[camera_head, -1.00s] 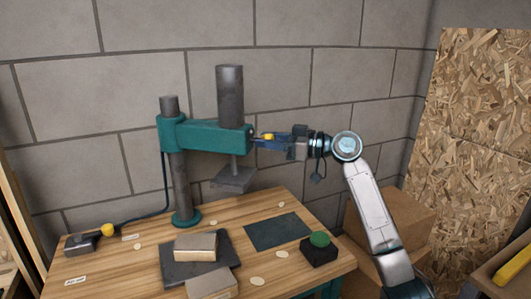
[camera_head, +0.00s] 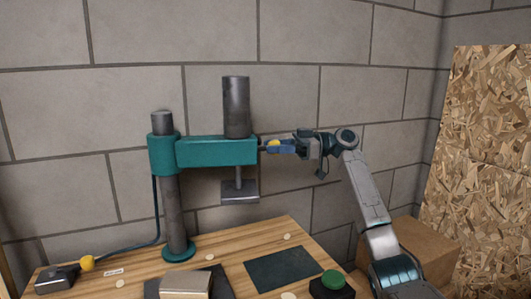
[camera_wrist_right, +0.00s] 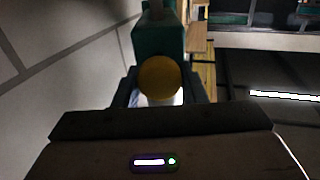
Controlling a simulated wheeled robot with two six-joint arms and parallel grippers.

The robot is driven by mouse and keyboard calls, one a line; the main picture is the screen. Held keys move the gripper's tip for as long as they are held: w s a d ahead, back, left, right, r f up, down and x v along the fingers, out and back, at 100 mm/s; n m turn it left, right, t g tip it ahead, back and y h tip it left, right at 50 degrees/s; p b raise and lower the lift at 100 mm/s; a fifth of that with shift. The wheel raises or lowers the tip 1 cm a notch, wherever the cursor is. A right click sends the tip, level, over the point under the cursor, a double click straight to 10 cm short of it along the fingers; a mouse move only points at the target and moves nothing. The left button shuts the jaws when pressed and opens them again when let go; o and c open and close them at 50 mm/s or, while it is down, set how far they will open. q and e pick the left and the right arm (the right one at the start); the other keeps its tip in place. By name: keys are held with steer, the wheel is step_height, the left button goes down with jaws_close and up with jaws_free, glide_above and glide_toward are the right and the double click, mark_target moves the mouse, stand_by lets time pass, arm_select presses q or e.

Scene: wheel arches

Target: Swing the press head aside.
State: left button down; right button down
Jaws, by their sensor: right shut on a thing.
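The press head is a teal arm (camera_head: 215,151) on a grey upright post (camera_head: 173,215), with a dark cylinder (camera_head: 236,105) on top and a flat press plate (camera_head: 240,191) hanging below. The arm points right, close to the block wall, and its plate hangs beyond the table's back edge in the picture. A yellow knob (camera_head: 274,146) is at the arm's right end. My right gripper (camera_head: 281,147) is shut on this knob. In the right wrist view the yellow knob (camera_wrist_right: 160,77) sits between the fingers, with the teal arm end (camera_wrist_right: 158,40) beyond. My left gripper is not in view.
The wooden table (camera_head: 215,257) holds a dark mat (camera_head: 284,268), a green button on a black box (camera_head: 332,285), a tan block (camera_head: 186,284) and a cabled box with a yellow knob (camera_head: 58,278). A cardboard box (camera_head: 425,247) stands right. The block wall is close behind.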

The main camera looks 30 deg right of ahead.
steer(key=shift+w+d+f, duration=0.1)
steer(key=shift+w, duration=0.1)
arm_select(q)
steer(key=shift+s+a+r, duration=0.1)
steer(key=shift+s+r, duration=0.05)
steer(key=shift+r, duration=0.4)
arm_select(e)
steer(key=shift+g, duration=0.3)
steer(key=shift+r, duration=0.2)
